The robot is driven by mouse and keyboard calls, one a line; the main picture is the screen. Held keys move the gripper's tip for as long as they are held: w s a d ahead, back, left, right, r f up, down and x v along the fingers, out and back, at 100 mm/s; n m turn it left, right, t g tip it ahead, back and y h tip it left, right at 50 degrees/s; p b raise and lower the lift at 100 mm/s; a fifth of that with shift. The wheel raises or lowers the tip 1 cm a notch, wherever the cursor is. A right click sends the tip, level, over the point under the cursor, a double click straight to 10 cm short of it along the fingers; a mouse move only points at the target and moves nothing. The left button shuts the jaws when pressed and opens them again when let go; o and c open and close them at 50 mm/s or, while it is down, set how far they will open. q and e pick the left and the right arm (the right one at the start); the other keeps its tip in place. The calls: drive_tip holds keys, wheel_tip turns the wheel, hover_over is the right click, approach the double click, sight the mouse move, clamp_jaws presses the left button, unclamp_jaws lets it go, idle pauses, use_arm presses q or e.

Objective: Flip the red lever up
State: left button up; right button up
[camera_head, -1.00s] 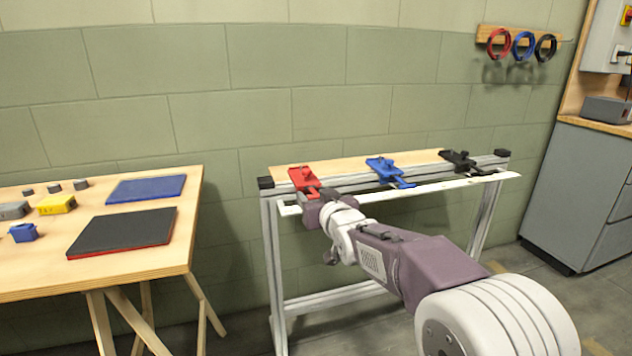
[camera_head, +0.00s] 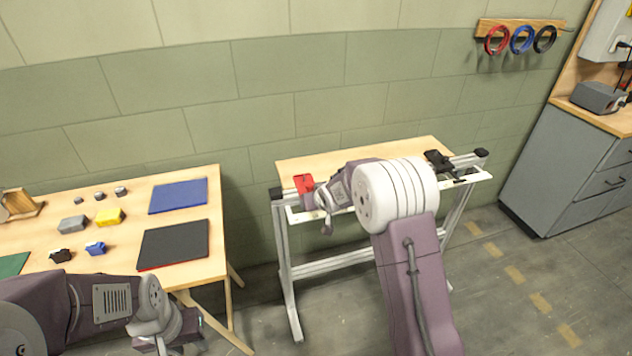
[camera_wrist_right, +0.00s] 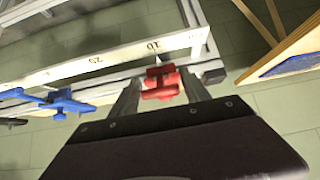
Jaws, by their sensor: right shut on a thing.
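The red lever (camera_head: 304,183) is at the left end of the metal-framed stand, partly hidden by my right wrist in the head view. In the right wrist view, the red lever (camera_wrist_right: 161,83) lies between the two fingers of my right gripper (camera_wrist_right: 160,92), which is shut on it. In the head view my right gripper (camera_head: 318,203) is at the red lever, its fingertips mostly hidden. The lever's exact tilt is hard to tell. My left gripper (camera_head: 190,328) is low at the left, in front of the table; its jaw opening is unclear.
A blue lever (camera_wrist_right: 62,102) is beside the red one on the same stand. A black lever (camera_head: 438,160) is at the stand's right end. The wooden table (camera_head: 130,225) at left holds mats and small blocks. A grey cabinet (camera_head: 565,165) stands at right.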

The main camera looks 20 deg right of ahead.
drive_tip(key=shift+w+r+g+p, duration=0.25)
drive_tip(key=shift+r+p, duration=0.25)
drive_tip(key=shift+p, duration=2)
drive_tip(key=shift+w+r+g+p, duration=0.1)
drive_tip(key=shift+r+g+p, duration=0.35)
drive_tip(key=shift+p, duration=2)
drive_tip(key=shift+w+r+g+p, duration=0.2)
drive_tip(key=shift+r+p, duration=0.4)
drive_tip(key=shift+p, duration=1.9)
drive_tip(key=f+g+p, duration=0.1)
drive_tip(key=p, duration=0.6)
drive_tip(key=shift+w+d+f, duration=0.2)
drive_tip(key=shift+w+f+g, duration=0.1)
drive_tip(key=shift+f+g, duration=0.15)
drive_tip(key=shift+g, duration=0.25)
drive_tip(key=shift+a+f+g+b, duration=0.15)
drive_tip(key=shift+f+g+b, duration=0.1)
drive_tip(key=shift+g+b, duration=0.1)
drive_tip(key=shift+w+a+g+b, duration=0.1)
drive_tip(key=shift+g+b, duration=0.15)
drive_tip(key=shift+b, duration=0.6)
drive_tip(key=shift+r+b, duration=0.3)
drive_tip(key=shift+b, duration=0.2)
drive_tip(key=o, duration=1.2)
drive_tip(key=shift+r, duration=0.1)
